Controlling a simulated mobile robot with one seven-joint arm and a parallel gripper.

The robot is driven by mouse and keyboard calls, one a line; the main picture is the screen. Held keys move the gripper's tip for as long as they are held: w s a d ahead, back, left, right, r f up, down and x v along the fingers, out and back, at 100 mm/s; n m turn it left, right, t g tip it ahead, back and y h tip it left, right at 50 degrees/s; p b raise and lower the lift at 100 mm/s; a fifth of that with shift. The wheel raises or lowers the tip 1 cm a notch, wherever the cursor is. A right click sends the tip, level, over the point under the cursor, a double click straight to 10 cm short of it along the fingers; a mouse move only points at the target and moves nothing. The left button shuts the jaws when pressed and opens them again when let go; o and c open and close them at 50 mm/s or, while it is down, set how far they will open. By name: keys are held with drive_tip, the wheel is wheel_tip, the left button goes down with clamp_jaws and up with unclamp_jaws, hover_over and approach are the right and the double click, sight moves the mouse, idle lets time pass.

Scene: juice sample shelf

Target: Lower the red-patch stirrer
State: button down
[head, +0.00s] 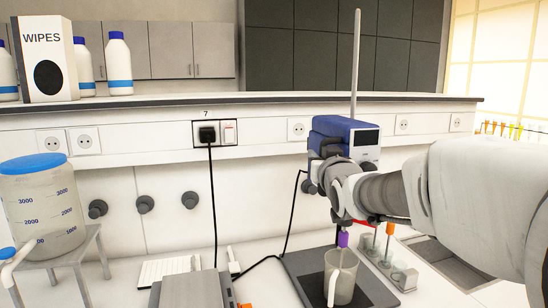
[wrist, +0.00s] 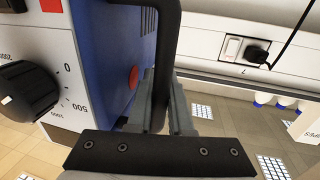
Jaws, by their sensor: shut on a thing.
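The stirrer (head: 345,128) is a blue box with a pale front panel, on a tall upright rod (head: 356,65). In the wrist view the stirrer (wrist: 100,45) fills the left side, with a dial, a red patch (wrist: 51,5) and a red knob. My gripper (wrist: 162,100) is shut on the stirrer's black handle (wrist: 168,45). In the head view my wrist hides the stirrer's lower part and the grip. A purple piece (head: 343,239) shows below my wrist, just above a grey jug (head: 345,272) on a dark base plate (head: 302,262).
A rack (head: 376,258) with orange-topped items stands right of the jug. A grey box (head: 190,289) and a white keyboard-like item (head: 168,269) are at front left. A blue-lidded container (head: 42,205) stands on a stool at far left. A black cable (head: 212,200) hangs from the wall socket.

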drive_tip(key=shift+f+b, duration=1.15)
drive_tip(key=shift+f, duration=0.8)
drive_tip(key=c, duration=1.1)
unclamp_jaws()
drive_tip(key=shift+r, duration=0.2)
drive_tip(key=s, duration=1.7)
drive_tip(key=shift+s+b, duration=0.2)
drive_tip(key=shift+b, duration=0.15)
